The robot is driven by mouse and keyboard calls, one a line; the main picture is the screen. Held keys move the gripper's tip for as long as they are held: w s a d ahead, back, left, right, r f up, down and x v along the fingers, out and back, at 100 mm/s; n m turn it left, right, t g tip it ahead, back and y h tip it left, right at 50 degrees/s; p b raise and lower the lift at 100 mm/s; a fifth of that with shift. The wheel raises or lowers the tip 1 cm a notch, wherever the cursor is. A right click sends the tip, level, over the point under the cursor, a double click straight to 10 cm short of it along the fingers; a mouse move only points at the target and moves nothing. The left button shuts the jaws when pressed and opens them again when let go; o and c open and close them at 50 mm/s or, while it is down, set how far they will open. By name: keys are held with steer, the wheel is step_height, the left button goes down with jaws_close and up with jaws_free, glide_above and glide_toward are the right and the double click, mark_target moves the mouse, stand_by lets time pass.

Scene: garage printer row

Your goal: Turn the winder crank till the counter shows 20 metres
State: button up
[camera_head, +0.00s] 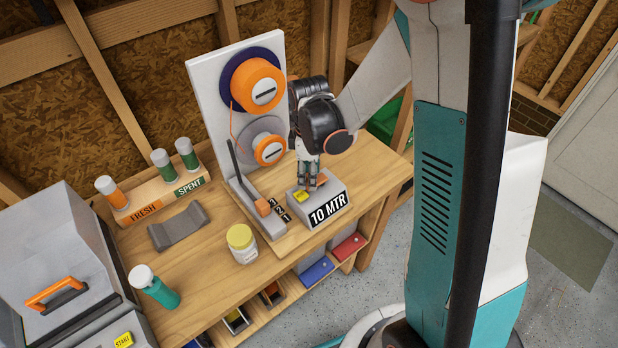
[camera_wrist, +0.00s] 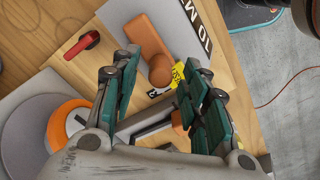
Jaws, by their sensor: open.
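The winder is a pale upright board (camera_head: 207,95) with a full orange spool (camera_head: 257,84) above a grey spool with an orange hub (camera_head: 268,148). A grey box (camera_head: 295,207) at its foot carries the label "10 MTR" (camera_head: 328,207) and a yellow button (camera_head: 301,196). In the wrist view, an orange crank arm (camera_wrist: 147,36) with a round knob (camera_wrist: 160,72) lies over the box. My gripper (camera_head: 311,182) points down over the box; its fingers (camera_wrist: 159,62) are open on either side of the knob. Contact cannot be told. My gripper mostly hides the crank in the head view.
A black lever (camera_head: 240,165) rises beside the spools. A red lever (camera_wrist: 82,45) shows near the box. Bins hang under the bench edge.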

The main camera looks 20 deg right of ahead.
steer(key=shift+f, duration=0.75)
jaws_close()
